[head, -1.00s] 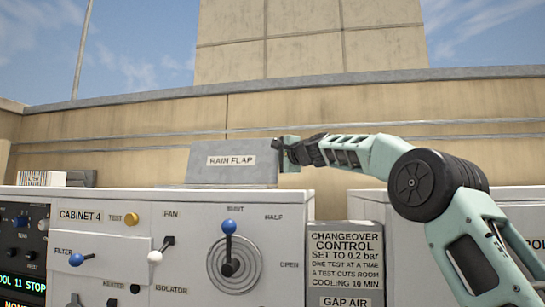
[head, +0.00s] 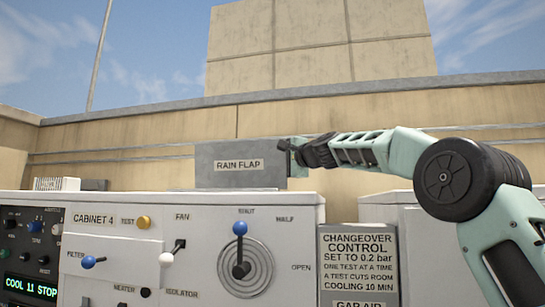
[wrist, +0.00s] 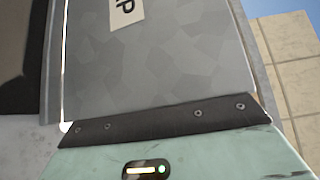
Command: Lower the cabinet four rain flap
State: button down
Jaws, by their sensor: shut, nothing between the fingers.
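The rain flap (head: 222,178) is a grey labelled plate standing nearly upright on the back of cabinet 4's top. In the wrist view the flap (wrist: 150,70) fills the middle, with part of its label showing. My gripper (head: 288,150) is shut and empty at the flap's right end, near its upper edge. In the wrist view its dark finger bar (wrist: 165,122) lies across the flap's face, very close; I cannot tell whether they touch. The cabinet 4 panel (head: 205,222) is white, with a blue-knobbed lever (head: 240,250) pointing up at SHUT.
A test button (head: 144,222), filter lever (head: 92,262) and fan lever (head: 168,257) are on the panel. A changeover control sign (head: 357,262) stands to the right, below my arm. A beige parapet wall (head: 120,150) runs behind.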

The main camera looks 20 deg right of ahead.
jog(key=shift+s+a+b, duration=0.35)
jog(key=shift+s+a, duration=0.1)
jog(key=shift+s, duration=0.25)
jog(key=s+d+r+b, duration=0.3)
jog(key=s+d, duration=0.4)
jog(key=d, duration=0.4)
jog(key=shift+s+a, duration=0.15)
jog(key=shift+s, duration=0.05)
jog(key=s+a+b, duration=0.5)
jog(key=s+a, duration=0.1)
jog(key=s, duration=0.3)
jog(key=shift+s+a+b, duration=0.3)
jog(key=shift+s+b, duration=0.1)
dwell(0.5)
